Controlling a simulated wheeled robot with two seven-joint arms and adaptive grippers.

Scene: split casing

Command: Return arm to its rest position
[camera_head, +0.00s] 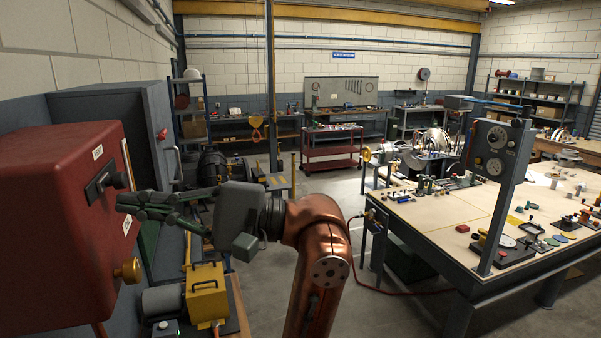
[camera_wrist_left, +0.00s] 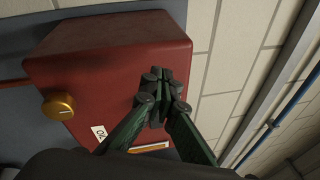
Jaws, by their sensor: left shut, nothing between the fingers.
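My left arm, with its copper-coloured link, reaches in from the bottom middle of the head view and bends to the left. Its gripper (camera_head: 128,203) is shut and empty, close in front of the red box (camera_head: 48,215). In the left wrist view the closed fingertips (camera_wrist_left: 160,88) overlap the red box (camera_wrist_left: 105,65) near its edge. I cannot tell whether they touch it. The box has a dark switch handle (camera_head: 100,186) and a brass knob (camera_head: 127,270), which also shows in the wrist view (camera_wrist_left: 58,106). My right gripper is not in view.
A yellow box with a handle (camera_head: 206,292) and a grey motor-like cylinder (camera_head: 163,301) stand below the gripper. A grey cabinet (camera_head: 120,110) is behind the red box. A large workbench (camera_head: 430,228) with many small parts fills the right. Open floor (camera_head: 262,290) lies between.

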